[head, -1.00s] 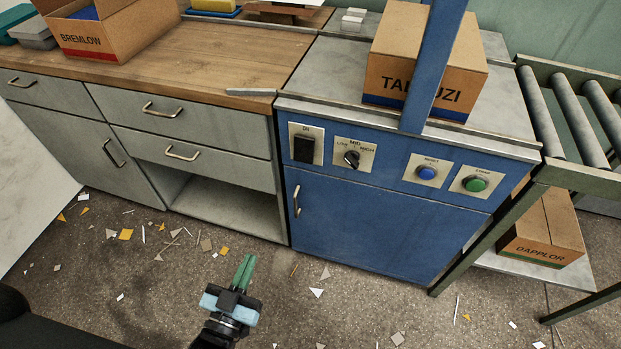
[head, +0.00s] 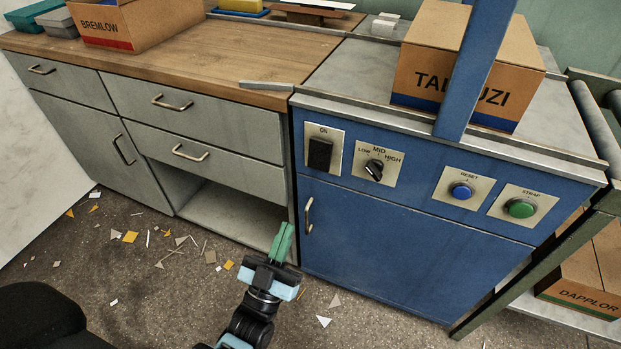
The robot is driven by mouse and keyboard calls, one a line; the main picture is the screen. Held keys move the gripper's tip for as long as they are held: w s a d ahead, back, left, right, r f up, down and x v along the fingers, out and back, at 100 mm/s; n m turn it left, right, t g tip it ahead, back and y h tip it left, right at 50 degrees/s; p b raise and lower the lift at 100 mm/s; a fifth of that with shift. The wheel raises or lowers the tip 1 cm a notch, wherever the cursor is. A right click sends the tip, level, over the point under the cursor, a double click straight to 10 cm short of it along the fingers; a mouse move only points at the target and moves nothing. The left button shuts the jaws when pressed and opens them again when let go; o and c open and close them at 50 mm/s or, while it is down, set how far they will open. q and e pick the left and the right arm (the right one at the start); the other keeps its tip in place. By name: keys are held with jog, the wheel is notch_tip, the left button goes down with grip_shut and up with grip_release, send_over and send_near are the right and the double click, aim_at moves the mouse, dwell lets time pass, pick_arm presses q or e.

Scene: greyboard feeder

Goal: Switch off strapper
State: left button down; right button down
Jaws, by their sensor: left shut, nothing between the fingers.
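The strapper (head: 400,245) is a blue cabinet with a grey top and a blue upright arch. On its front panel, at the left, is a black rocker switch (head: 320,154) on a plate marked ON. To its right are a LOW-MID-HIGH knob (head: 374,168), a blue RESET button (head: 461,190) and a green STRAP button (head: 520,207). My left gripper (head: 284,232), with green fingers, is shut and empty. It is below and left of the switch, in front of the cabinet's lower left edge, touching nothing I can see. My right gripper is not in view.
A carton marked TAMUZI, partly hidden by the arch (head: 474,70), sits on the strapper. A wooden-topped drawer bench (head: 200,60) holds a BREMLOW carton (head: 120,25). A DAPPLOR carton (head: 590,270) is under the roller conveyor at right. Paper scraps litter the floor.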

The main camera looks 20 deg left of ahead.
pick_arm(q)
jog(key=shift+w, duration=0.1)
send_near(316, 159)
notch_tip(316, 159, up, 4)
jog(key=w, duration=0.1)
jog(key=w+b, duration=0.1)
jog(key=w, duration=0.1)
jog(key=shift+w+d+f, duration=0.1)
jog(key=shift+w+f, duration=0.15)
jog(key=shift+f, duration=0.1)
jog(key=shift+w+b, duration=0.3)
jog(key=shift+w, duration=0.35)
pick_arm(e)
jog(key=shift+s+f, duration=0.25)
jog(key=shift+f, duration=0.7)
